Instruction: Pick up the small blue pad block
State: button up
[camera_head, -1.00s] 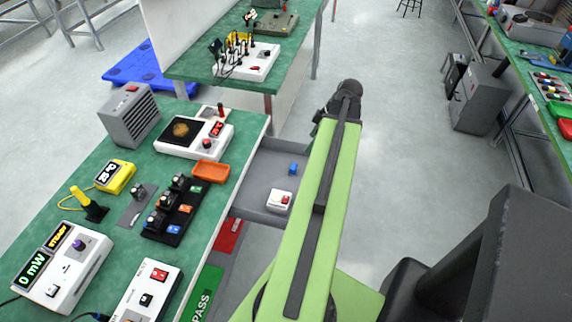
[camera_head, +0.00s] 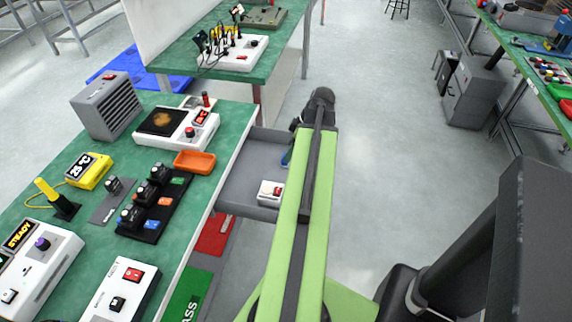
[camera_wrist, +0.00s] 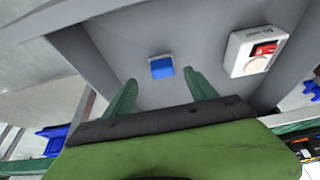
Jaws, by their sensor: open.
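The small blue pad block (camera_wrist: 161,67) lies on the grey floor of an open drawer (camera_wrist: 115,30) in the wrist view. It sits just beyond my gripper (camera_wrist: 160,82), near the line between the two green fingers. The fingers are apart, with nothing held between them. In the head view my arm covers most of the block; a bit of blue shows beside the arm (camera_head: 286,158), and I cannot tell whether it is the block or a finger. The drawer (camera_head: 240,180) also shows there, left of my arm.
A white box with a red switch (camera_wrist: 257,50) lies in the drawer right of the block; it also shows in the head view (camera_head: 270,192). The drawer walls stand close around. The green bench (camera_head: 215,140) with an orange tray (camera_head: 195,162) is to the left.

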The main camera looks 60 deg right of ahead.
jog(key=b+x, duration=0.4)
jog(key=x, duration=0.1)
jog(key=shift+s+a+f, duration=0.1)
jog(key=shift+a, duration=0.15)
jog(key=c, duration=1.4)
jog(key=shift+r+p, duration=0.55)
jog(key=shift+r, duration=0.2)
notch_tip(320, 180, up, 4)
jog(key=p, duration=0.4)
jog(key=s+d+r+p, duration=0.1)
jog(key=s+r+p, duration=0.1)
jog(key=s, duration=0.1)
jog(key=s+d+r+p, duration=0.1)
jog(key=s+r+p, duration=0.1)
jog(key=s, duration=0.2)
jog(key=s+d+r+p, duration=0.2)
jog(key=s, duration=0.2)
